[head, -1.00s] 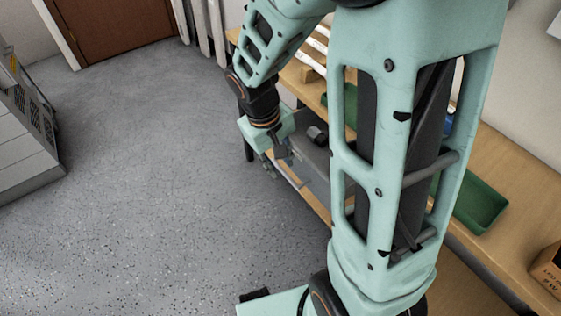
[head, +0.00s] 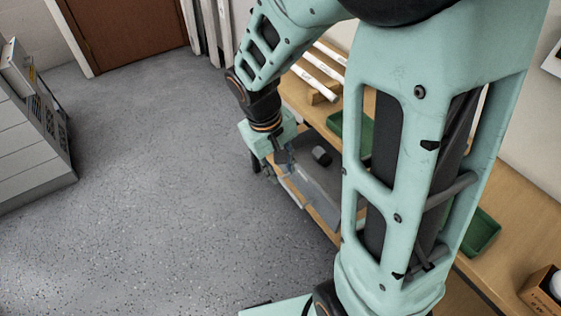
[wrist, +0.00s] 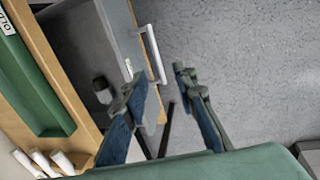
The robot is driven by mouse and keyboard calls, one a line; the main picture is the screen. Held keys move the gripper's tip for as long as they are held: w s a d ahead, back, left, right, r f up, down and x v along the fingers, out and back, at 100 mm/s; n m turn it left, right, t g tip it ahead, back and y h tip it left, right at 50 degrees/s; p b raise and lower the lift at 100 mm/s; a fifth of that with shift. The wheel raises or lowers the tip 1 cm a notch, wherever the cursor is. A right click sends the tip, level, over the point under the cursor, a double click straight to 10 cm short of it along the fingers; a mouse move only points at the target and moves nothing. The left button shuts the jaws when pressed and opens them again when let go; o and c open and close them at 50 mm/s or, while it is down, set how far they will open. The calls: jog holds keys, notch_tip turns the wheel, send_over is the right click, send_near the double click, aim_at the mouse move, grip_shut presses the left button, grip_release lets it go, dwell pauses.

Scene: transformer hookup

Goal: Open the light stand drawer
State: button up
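A grey drawer unit (head: 318,178) sits at the wooden bench's front edge in the head view, partly hidden by my arm. It also shows in the wrist view (wrist: 75,45), with a pale front face and a white bar handle (wrist: 152,52). A dark cylindrical object (wrist: 103,90) lies on or in the grey part; I cannot tell which. My gripper (wrist: 162,76) is open and empty, its two fingers apart. The handle's lower end shows between the fingertips in the wrist view. In the head view my gripper (head: 276,168) is beside the drawer's front; contact cannot be told.
The wooden bench (head: 515,250) runs along the right with green trays (head: 482,232), white tubes (head: 318,70) and a small cardboard box (head: 540,292). A grey cabinet (head: 35,150) stands at the left. The speckled floor between is clear.

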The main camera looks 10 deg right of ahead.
jog(key=shift+a+r, duration=0.1)
jog(key=shift+r, duration=0.45)
notch_tip(320, 180, up, 7)
jog(key=a, duration=0.1)
jog(key=shift+s+a+r, duration=0.15)
jog(key=shift+s+a, duration=0.05)
jog(key=shift+s, duration=0.1)
dwell(0.3)
